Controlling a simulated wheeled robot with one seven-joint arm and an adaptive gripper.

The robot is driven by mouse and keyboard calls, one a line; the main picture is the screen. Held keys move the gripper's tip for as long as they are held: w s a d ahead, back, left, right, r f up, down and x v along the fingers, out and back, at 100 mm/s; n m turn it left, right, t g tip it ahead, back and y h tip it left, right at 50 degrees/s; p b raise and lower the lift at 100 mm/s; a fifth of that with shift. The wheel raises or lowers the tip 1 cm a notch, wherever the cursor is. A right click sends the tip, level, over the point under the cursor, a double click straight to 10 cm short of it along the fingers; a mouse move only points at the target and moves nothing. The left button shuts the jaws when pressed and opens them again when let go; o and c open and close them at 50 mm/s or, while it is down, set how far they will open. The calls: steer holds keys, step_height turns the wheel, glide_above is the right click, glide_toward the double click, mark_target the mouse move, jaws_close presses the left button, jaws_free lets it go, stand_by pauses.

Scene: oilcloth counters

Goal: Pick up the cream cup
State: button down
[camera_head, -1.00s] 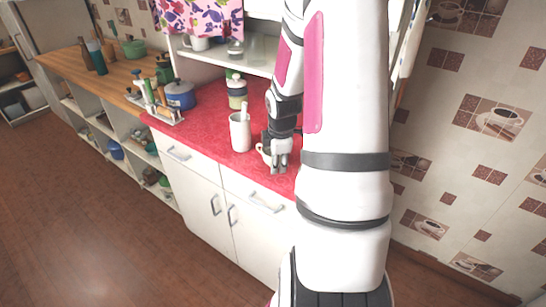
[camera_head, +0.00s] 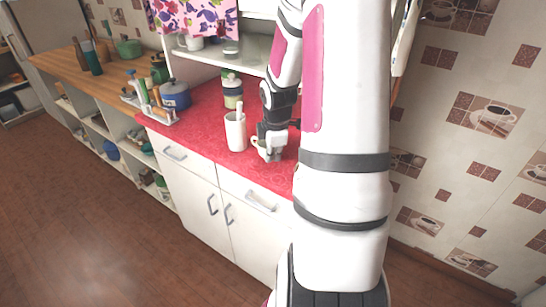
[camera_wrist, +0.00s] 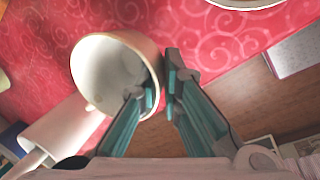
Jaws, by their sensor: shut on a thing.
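The cream cup (camera_wrist: 100,66) shows in the wrist view with its open mouth facing the camera and its rim at my fingers. My gripper (camera_wrist: 162,84) is shut on the cup's wall, with one teal-lined finger inside the mouth and the other outside. In the head view, my gripper (camera_head: 272,158) is low over the front of the red counter. It hides most of the cup there. I cannot tell whether the cup's base touches the counter.
A tall white container (camera_head: 235,131) with something in it stands just left of my gripper; it also shows in the wrist view (camera_wrist: 60,132). A lidded jar (camera_head: 232,92) and a blue pot (camera_head: 175,95) stand farther back. The red counter's front edge is close.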

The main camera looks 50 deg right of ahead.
steer(key=shift+r, duration=0.85)
steer(key=s+a+r+p, duration=0.1)
steer(key=s+a+p, duration=0.5)
steer(key=s, duration=0.7)
steer(key=shift+s+a+r, duration=0.15)
steer(key=shift+s+a, duration=0.2)
steer(key=shift+a, duration=0.7)
steer(key=shift+p, duration=0.35)
steer(key=w+a+f+m+h+b, duration=0.15)
steer(key=w+a, duration=0.25)
steer(key=w, duration=0.5)
steer(key=w+a+m+y, duration=0.1)
steer(key=w+a+m, duration=0.2)
steer(key=w, duration=0.5)
steer(key=w+a+m+g, duration=0.1)
steer(key=w+a+m, duration=0.1)
steer(key=w+a, duration=0.4)
steer(key=w+a+m+g+b, duration=0.1)
steer(key=w+a+m, duration=0.2)
steer(key=w+a, duration=0.3)
steer(key=a+h, duration=0.1)
steer(key=a, duration=0.4)
steer(key=shift+w+a, duration=0.2)
steer(key=shift+w, duration=0.1)
